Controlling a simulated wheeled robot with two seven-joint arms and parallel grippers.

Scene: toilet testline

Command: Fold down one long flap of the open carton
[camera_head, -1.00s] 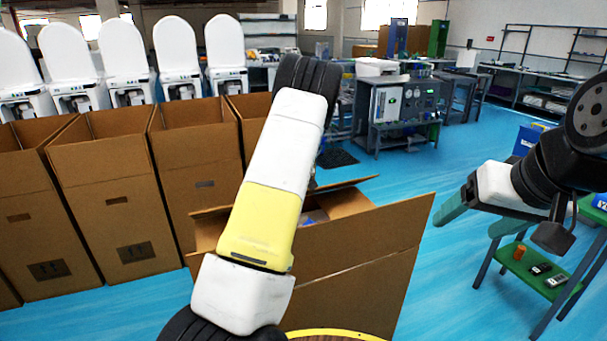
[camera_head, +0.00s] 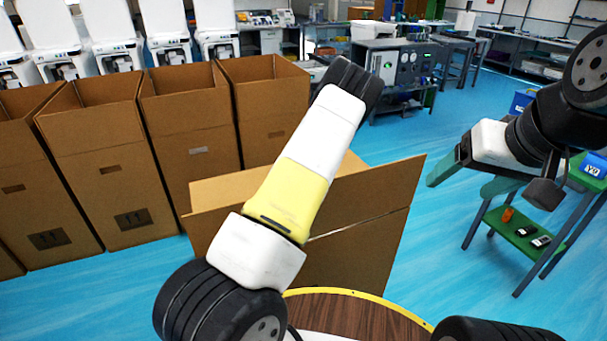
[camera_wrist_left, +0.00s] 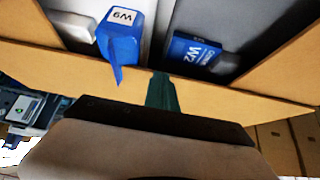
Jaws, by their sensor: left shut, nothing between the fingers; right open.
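The open brown carton (camera_head: 345,265) stands in the middle of the head view, partly hidden by my left arm. A wide cardboard flap (camera_head: 385,190) rises at its right front, and a paler cardboard panel (camera_head: 222,192) shows at its left rear. My left gripper is hidden in the head view. In the left wrist view its teal fingers (camera_wrist_left: 160,92) are shut and empty, overlapping a cardboard panel (camera_wrist_left: 225,97) of the carton; I cannot tell whether they touch it. My right gripper (camera_head: 436,176) is open, right of the carton and apart from it.
Blue packs marked W9 (camera_wrist_left: 120,35) and W2 (camera_wrist_left: 195,55) lie inside the carton. Tall open boxes (camera_head: 105,165) line the left, with white toilets (camera_head: 165,35) behind. A round wooden top (camera_head: 350,312) is in front. A green-shelved stand (camera_head: 525,245) is at right.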

